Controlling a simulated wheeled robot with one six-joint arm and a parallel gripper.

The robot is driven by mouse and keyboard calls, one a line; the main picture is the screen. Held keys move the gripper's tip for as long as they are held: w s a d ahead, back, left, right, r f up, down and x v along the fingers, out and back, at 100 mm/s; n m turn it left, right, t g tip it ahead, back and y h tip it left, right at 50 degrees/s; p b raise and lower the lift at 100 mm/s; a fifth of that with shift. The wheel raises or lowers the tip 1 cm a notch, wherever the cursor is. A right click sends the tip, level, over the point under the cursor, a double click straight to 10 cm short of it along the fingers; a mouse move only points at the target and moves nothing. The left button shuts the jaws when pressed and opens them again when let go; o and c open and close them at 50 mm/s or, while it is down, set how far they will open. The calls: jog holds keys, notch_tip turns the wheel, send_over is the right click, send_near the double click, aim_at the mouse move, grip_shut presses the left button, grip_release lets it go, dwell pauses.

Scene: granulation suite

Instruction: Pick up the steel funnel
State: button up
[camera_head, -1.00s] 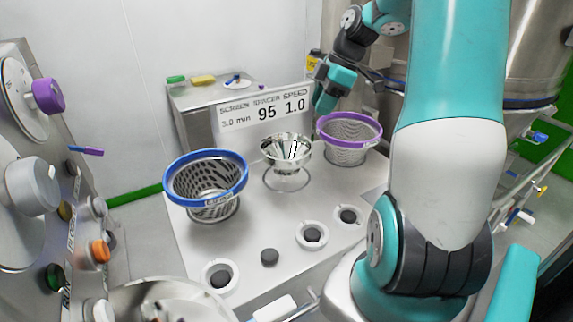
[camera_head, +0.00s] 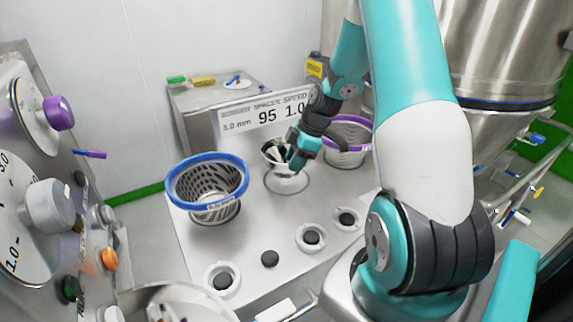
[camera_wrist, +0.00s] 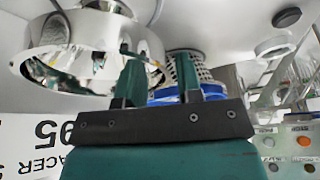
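The steel funnel (camera_head: 288,183) sits upright in a ring on the steel deck, between the blue-rimmed and purple-rimmed baskets. My gripper (camera_head: 293,163) is at the funnel's right side and hides part of its rim. In the wrist view the shiny funnel (camera_wrist: 85,42) fills the upper left. The two green fingers of my gripper (camera_wrist: 158,64) are apart there, and the right edge of the funnel's rim shows near the gap between them. I cannot tell whether a finger touches the rim.
The blue-rimmed basket (camera_head: 207,178) stands to the left, and the purple-rimmed basket (camera_head: 347,140) stands close behind my gripper. A display panel (camera_head: 265,117) rises behind the funnel. Several round knobs lie along the front of the deck, which is otherwise bare.

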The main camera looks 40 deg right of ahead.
jog(key=shift+w+a+f, duration=0.1)
jog(key=shift+a+f, duration=0.05)
jog(key=shift+f, duration=0.4)
grip_shut()
